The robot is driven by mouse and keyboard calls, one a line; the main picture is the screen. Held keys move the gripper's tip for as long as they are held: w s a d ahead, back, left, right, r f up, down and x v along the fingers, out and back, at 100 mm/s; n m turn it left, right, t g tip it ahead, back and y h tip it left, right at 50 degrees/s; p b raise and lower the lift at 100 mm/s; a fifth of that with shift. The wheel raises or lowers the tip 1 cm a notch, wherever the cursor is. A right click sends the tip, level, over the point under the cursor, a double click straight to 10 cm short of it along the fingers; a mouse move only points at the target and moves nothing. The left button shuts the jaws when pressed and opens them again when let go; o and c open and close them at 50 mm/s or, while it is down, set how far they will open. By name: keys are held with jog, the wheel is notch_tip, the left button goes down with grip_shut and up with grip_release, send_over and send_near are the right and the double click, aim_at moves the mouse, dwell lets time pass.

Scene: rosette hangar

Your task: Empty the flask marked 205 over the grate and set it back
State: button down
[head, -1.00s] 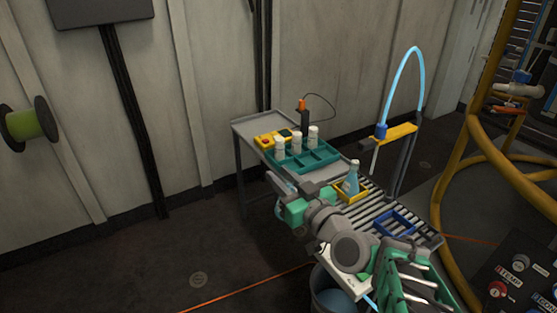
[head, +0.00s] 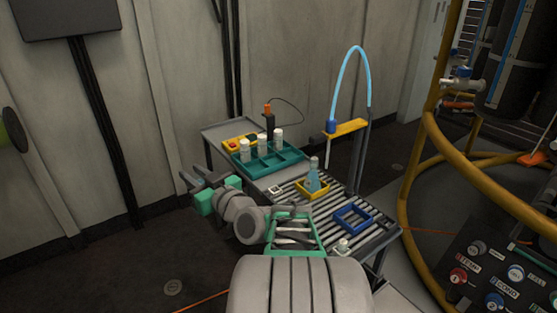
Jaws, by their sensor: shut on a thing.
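My gripper (head: 197,184) is at the left of the bench, off its near edge. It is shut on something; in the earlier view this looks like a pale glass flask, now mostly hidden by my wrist. Another flask (head: 313,178) with blue liquid stands upright in a yellow square holder (head: 322,194). The blue square holder (head: 366,212) to its right is empty. Both sit on the slatted grate (head: 335,203). I can read no number on either flask.
A light-blue hose (head: 346,62) arches over the grate from a yellow bracket (head: 346,127). Yellow railing (head: 440,160) stands to the right.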

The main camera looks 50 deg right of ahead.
jog(key=s+d+f+m+g+h+b, duration=0.1)
jog(key=s+d+m+h, duration=0.25)
jog(key=d, duration=0.95)
jog(key=s+d+f+m+g+h+b, duration=0.15)
jog(key=s+d+h, duration=0.3)
jog(key=d, duration=0.85)
notch_tip(320, 180, down, 7)
jog(key=w+a+m+p, duration=0.1)
jog(key=m+p, duration=1.7)
jog(key=m, duration=0.7)
jog(key=shift+r+m, duration=0.15)
jog(key=shift+m, duration=0.25)
jog(key=shift+w, duration=0.1)
